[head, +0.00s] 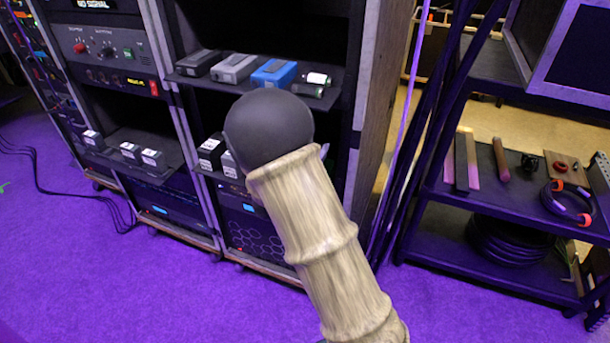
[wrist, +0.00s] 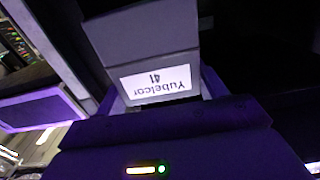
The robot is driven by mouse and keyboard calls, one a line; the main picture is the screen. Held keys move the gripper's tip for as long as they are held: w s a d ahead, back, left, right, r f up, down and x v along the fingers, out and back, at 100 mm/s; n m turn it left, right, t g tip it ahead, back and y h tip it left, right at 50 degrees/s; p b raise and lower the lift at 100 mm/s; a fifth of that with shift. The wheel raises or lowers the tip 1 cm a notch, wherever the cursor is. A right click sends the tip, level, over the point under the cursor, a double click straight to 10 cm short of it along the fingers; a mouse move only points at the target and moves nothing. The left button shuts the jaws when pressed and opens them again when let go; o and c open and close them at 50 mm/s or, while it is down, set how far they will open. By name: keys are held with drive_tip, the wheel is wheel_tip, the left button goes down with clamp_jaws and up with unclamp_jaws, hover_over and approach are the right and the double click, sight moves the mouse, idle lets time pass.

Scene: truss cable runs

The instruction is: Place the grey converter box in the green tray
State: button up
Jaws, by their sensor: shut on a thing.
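In the wrist view, a grey box (wrist: 140,40) with a white label reading "Yubelcor 41" upside down sits at my gripper (wrist: 160,103). My gripper is shut on it; the wrist view shows the dark body with a small green light. In the head view my arm hides the gripper and the held box. A light grey box (head: 235,68) and a darker grey box (head: 198,62) lie on the upper rack shelf. I cannot tell which box is the converter by name. I see no green tray in either view.
Small labelled black boxes (head: 130,152) stand on a lower left shelf. A dark shelf unit (head: 495,205) at right holds bars and cable coils. The purple floor (head: 150,290) is clear in front.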

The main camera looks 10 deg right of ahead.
drive_tip(key=f, duration=0.4)
drive_tip(key=shift+w+d, duration=0.1)
drive_tip(key=shift+w, duration=0.1)
drive_tip(key=shift+f+b, duration=0.5)
drive_tip(key=shift+f, duration=1.35)
drive_tip(key=shift+f, duration=0.2)
drive_tip(key=o, duration=1.2)
drive_tip(key=shift+c, duration=0.2)
